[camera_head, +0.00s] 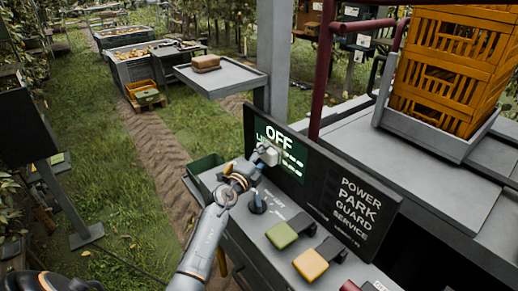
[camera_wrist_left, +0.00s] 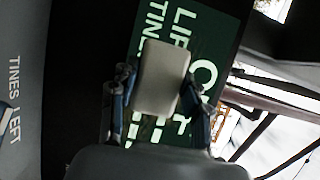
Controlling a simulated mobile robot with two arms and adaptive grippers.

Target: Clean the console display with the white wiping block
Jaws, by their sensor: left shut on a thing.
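The console display (camera_head: 282,136) is a dark green screen with bright "OFF" lettering, set in a black panel. My left gripper (camera_head: 262,160) is shut on the white wiping block (camera_head: 270,155) in front of the display's lower middle. In the left wrist view the block (camera_wrist_left: 162,76) sits between the two fingers of the gripper (camera_wrist_left: 158,95), over the green display (camera_wrist_left: 205,50). The block covers part of the lettering. I cannot tell whether it touches the screen. My right gripper is not in view.
Below the display, the console carries a blue-based lever (camera_head: 257,203), a green pad (camera_head: 283,235) and a yellow pad (camera_head: 311,264). A black label panel (camera_head: 352,207) stands to the right. A grey tray (camera_head: 225,78) and a post (camera_head: 272,60) stand behind. Orange crates (camera_head: 445,75) are at the upper right.

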